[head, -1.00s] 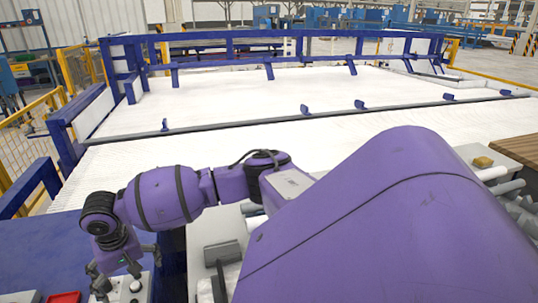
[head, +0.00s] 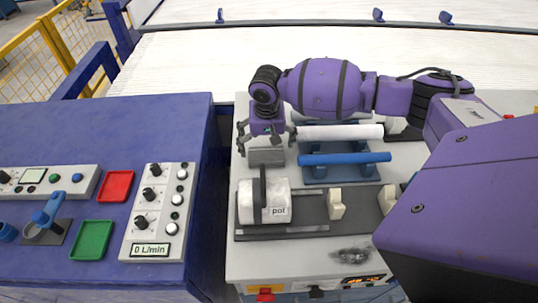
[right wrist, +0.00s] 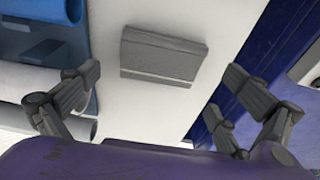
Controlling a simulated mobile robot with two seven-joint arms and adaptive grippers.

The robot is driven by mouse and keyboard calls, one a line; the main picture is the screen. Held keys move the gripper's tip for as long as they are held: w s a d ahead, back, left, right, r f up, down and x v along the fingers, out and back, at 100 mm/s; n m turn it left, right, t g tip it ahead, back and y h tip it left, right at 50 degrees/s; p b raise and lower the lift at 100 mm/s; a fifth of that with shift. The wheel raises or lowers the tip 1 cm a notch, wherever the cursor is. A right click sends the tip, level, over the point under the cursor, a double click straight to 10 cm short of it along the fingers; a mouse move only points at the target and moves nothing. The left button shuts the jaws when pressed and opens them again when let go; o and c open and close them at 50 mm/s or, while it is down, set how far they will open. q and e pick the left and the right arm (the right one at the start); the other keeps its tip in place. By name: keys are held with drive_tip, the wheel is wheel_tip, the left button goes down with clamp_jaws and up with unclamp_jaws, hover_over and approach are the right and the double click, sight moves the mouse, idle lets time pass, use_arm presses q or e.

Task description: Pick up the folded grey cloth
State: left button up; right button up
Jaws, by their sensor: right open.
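The folded grey cloth (head: 266,157) lies flat on the white worktop, near its left edge. In the right wrist view it is a grey rectangle (right wrist: 163,55) with a fold line across it. My right gripper (head: 267,141) is above the cloth's far side in the head view, its fingers spread to either side. In the right wrist view the open gripper (right wrist: 160,76) has nothing between its fingers, and the cloth lies beyond the fingertips, roughly centred between them. My left gripper is not in view.
A white pipe (head: 340,132) and a blue pipe (head: 344,158) lie right of the cloth, by a blue stand (head: 318,174). A white roll (head: 277,212) in a holder is just in front. A gap separates the worktop from the blue desk (head: 150,110), with a control box (head: 150,205).

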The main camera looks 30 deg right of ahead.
sight(266, 154)
drive_tip(key=f, duration=0.4)
drive_tip(key=shift+w+f, duration=0.1)
drive_tip(key=shift+w, duration=0.2)
drive_tip(key=c, duration=0.9)
wheel_tip(266, 154, up, 10)
